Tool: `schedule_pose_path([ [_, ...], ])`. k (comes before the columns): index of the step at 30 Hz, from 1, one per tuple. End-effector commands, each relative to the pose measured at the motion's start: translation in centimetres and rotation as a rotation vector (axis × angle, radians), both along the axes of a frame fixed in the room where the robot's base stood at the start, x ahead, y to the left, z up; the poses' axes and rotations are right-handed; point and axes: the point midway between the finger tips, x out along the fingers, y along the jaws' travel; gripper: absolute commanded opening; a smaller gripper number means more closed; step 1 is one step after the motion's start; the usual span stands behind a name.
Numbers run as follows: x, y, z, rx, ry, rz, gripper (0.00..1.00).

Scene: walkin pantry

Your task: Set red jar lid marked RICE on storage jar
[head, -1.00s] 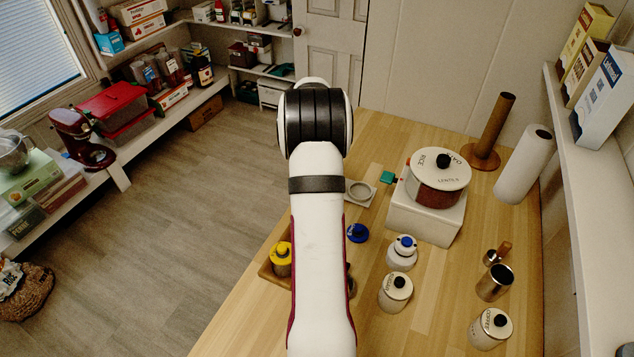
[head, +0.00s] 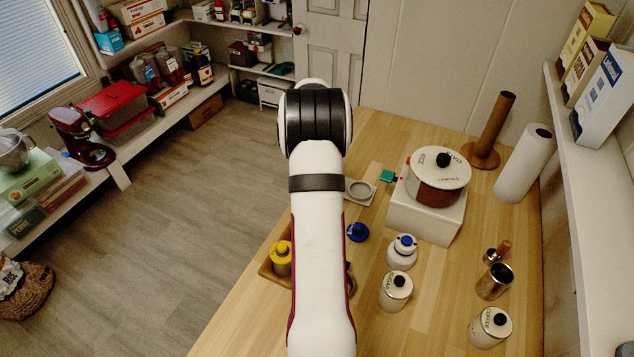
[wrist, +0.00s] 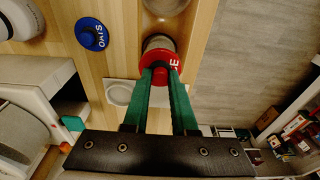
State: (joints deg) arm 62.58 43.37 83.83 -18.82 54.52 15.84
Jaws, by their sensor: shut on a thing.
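In the wrist view, my gripper (wrist: 160,74) has its two green fingers shut on the dark red knob of the red lid (wrist: 174,55). White letters show at the lid's right edge, but only the last ones can be read. An open-looking grey-brown storage jar (wrist: 157,42) shows just past the lid, which overlaps it in the picture. I cannot tell whether the lid touches the jar or hangs above it. In the head view my own arm hides the gripper, the red lid and this jar.
A blue lid (head: 357,232) lies near the arm. A yellow-topped jar (head: 281,257) stands left. A white ring plate (head: 360,191) and a white block (head: 425,215) bearing a round labelled container (head: 437,190) are beyond. Several jars and a metal cup (head: 494,282) stand right.

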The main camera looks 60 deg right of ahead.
Motion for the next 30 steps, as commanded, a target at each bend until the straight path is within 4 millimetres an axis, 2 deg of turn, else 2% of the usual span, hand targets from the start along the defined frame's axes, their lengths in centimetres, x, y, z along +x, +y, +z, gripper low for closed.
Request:
schedule_pose_path([
  [4,0.00,-0.01,-0.22,0.000,0.000,0.000,0.00],
  [5,0.01,-0.01,-0.22,-0.001,0.000,0.000,0.29],
  [10,0.00,-0.02,-0.21,-0.001,0.000,0.000,0.59],
  [17,0.00,-0.01,-0.21,0.000,0.000,0.000,0.62],
  [21,0.00,-0.02,-0.21,-0.001,0.000,0.000,0.87],
  [22,0.01,-0.01,-0.20,-0.001,0.000,0.000,0.90],
  [30,0.01,-0.01,-0.12,-0.001,0.000,0.000,0.90],
])
